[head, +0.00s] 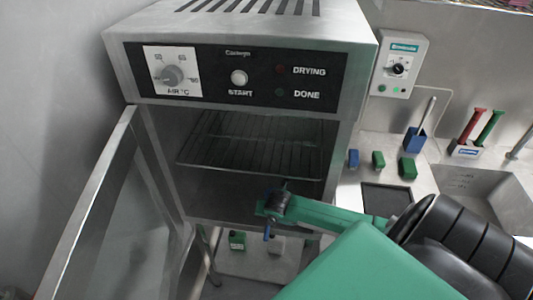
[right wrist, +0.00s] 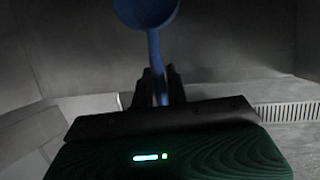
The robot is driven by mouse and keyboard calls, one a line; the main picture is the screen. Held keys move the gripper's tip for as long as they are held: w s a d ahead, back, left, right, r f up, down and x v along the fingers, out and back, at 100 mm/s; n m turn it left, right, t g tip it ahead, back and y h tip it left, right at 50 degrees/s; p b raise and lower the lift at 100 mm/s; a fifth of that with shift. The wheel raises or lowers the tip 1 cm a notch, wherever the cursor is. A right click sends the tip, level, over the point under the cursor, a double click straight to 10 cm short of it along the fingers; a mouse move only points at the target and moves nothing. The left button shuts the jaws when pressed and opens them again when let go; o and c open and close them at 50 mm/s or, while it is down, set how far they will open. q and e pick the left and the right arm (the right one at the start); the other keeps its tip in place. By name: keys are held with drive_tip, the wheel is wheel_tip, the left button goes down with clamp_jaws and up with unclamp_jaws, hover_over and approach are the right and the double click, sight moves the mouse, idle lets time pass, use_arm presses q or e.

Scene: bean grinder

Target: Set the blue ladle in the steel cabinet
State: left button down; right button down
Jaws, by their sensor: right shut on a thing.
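The steel cabinet (head: 245,60) stands with its glass door (head: 95,220) swung open to the left. Inside is a wire rack (head: 250,148). My right gripper (head: 282,192) is at the lower front of the opening, below the rack. It is shut on the blue ladle (head: 267,231), of which only a small blue part shows in the head view. In the right wrist view the ladle's round bowl (right wrist: 147,10) is beyond the gripper fingers (right wrist: 160,88), which grip its handle. My left gripper is out of view.
On the counter to the right are small blue and green blocks (head: 378,160), a blue holder (head: 414,140), a rack with red and green tools (head: 466,148) and a sink (head: 480,185). A control box (head: 398,65) hangs on the wall. The cabinet's rack looks empty.

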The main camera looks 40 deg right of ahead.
drive_tip(key=w, duration=0.1)
drive_tip(key=w+d+p, duration=0.1)
drive_tip(key=w+p, duration=0.1)
drive_tip(key=w, duration=0.1)
drive_tip(key=shift+w+d+r, duration=0.1)
drive_tip(key=shift+d+r, duration=0.1)
drive_tip(key=shift+d, duration=0.2)
drive_tip(key=shift+f+p, duration=0.3)
drive_tip(key=shift+f, duration=0.65)
drive_tip(key=shift+f, duration=0.1)
drive_tip(key=c, duration=1.4)
unclamp_jaws()
